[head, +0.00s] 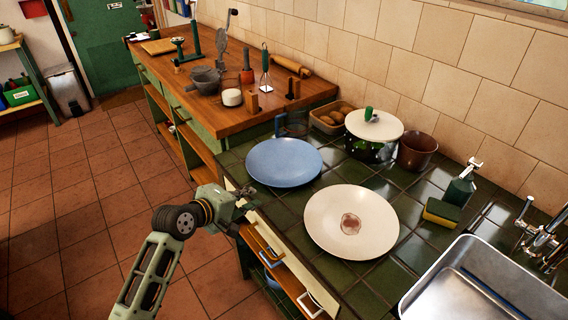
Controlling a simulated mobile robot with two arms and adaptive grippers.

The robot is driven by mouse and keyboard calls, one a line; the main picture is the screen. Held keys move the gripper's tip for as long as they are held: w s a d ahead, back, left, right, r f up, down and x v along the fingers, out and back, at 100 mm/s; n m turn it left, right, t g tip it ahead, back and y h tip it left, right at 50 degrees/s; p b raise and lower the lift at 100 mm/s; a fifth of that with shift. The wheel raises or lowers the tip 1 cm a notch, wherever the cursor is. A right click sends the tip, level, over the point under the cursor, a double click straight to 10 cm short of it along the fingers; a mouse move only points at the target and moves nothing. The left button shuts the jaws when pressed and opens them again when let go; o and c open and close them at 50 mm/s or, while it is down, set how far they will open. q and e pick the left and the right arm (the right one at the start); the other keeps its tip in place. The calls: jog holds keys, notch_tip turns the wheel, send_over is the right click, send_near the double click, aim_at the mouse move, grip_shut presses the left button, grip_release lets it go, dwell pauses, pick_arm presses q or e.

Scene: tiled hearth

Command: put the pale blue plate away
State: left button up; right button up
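The pale blue plate (284,162) lies flat on the dark green tiled counter, near its front edge and close to the wooden worktop. Nothing rests on it. My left gripper (246,208) is at the counter's front edge, just below and left of the plate in the head view, and looks apart from it. Its fingers are small and dark against the counter front, so I cannot tell whether they are open or shut. My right gripper is not in view.
A larger cream plate (351,222) lies right of the blue plate. Behind stand a lidded pot (373,135), a brown pot (416,152) and a bread basket (331,118). A metal sink (485,285) is at right. Below the counter edge are a blue handle (272,262) and a white handle (311,305).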

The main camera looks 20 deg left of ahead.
aim_at(262, 180)
pick_arm(q)
jog(key=shift+n+t, duration=0.3)
jog(key=shift+n, duration=0.2)
jog(key=w, duration=0.2)
jog(key=w+d+f, duration=0.1)
jog(key=w, duration=0.5)
jog(key=shift+w+d+f, duration=0.15)
jog(key=shift+f, duration=0.15)
grip_shut()
jog(key=shift+r, duration=0.2)
